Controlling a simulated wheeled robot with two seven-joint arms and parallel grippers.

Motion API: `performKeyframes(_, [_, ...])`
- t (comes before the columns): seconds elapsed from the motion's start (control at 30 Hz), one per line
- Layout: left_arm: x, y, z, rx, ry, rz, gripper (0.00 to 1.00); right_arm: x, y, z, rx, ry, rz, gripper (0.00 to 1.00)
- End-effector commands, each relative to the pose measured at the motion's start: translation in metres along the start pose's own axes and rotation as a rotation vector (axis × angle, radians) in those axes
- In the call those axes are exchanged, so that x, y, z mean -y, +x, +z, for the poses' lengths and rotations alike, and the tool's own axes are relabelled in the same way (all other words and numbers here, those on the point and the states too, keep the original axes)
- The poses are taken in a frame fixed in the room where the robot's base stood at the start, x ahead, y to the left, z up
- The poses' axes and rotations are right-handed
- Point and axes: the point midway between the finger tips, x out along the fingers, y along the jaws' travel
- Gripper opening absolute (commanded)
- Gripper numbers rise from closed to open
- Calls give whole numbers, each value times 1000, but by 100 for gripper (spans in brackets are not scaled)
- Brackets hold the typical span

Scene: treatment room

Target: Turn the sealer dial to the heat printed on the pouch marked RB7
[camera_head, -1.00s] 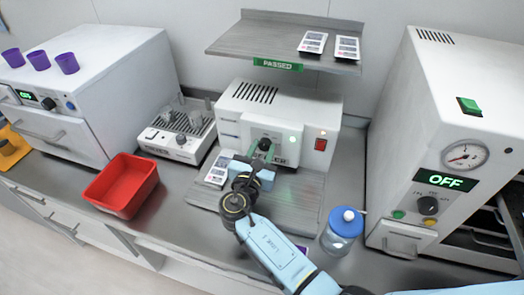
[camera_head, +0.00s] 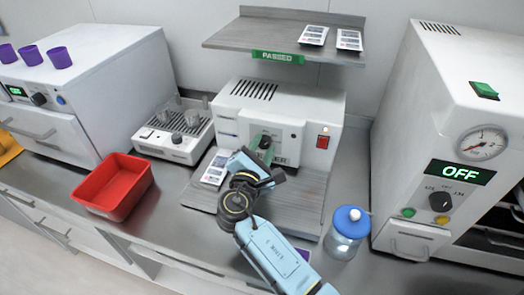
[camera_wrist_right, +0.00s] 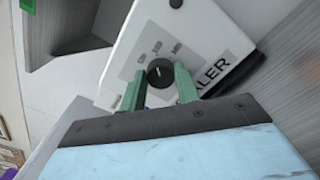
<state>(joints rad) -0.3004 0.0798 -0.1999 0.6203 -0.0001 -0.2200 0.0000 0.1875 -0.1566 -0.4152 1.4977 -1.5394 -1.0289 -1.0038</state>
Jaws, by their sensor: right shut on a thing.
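The sealer (camera_head: 230,115) is a white box with a dark dial (camera_head: 264,141) on its front. In the right wrist view the round dial (camera_wrist_right: 159,70) sits between the green fingertips of my right gripper (camera_wrist_right: 161,80), which is shut on it. In the head view my right gripper (camera_head: 263,150) is at the sealer front with its body tilted. A pouch (camera_head: 216,169) lies left of the gripper on the sealer's grey base. Two more pouches (camera_head: 313,36) (camera_head: 349,40) lie on the shelf. Their print is too small to read. My left gripper is not in view.
The grey shelf (camera_head: 260,33) with a green PASSED label hangs above the sealer. A blue-lidded jar (camera_head: 345,240) stands at the base's right. A red tray (camera_head: 113,187) is at the left. A white machine reading OFF (camera_head: 405,150) stands at the right.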

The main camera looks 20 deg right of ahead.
Motion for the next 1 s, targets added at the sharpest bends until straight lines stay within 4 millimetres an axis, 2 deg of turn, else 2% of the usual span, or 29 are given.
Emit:
performKeyframes(0.53, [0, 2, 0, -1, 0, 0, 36, 0, 0, 0, -1, 31, -2, 9])
performKeyframes(0.57, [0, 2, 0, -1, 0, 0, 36, 0, 0, 0, -1, 31, -2, 33])
performKeyframes(0.7, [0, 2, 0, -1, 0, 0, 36, 0, 0, 0, -1, 30, -2, 51])
performKeyframes(1.0, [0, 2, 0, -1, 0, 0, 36, 0, -1, 0, -1, 30, -1, 52])
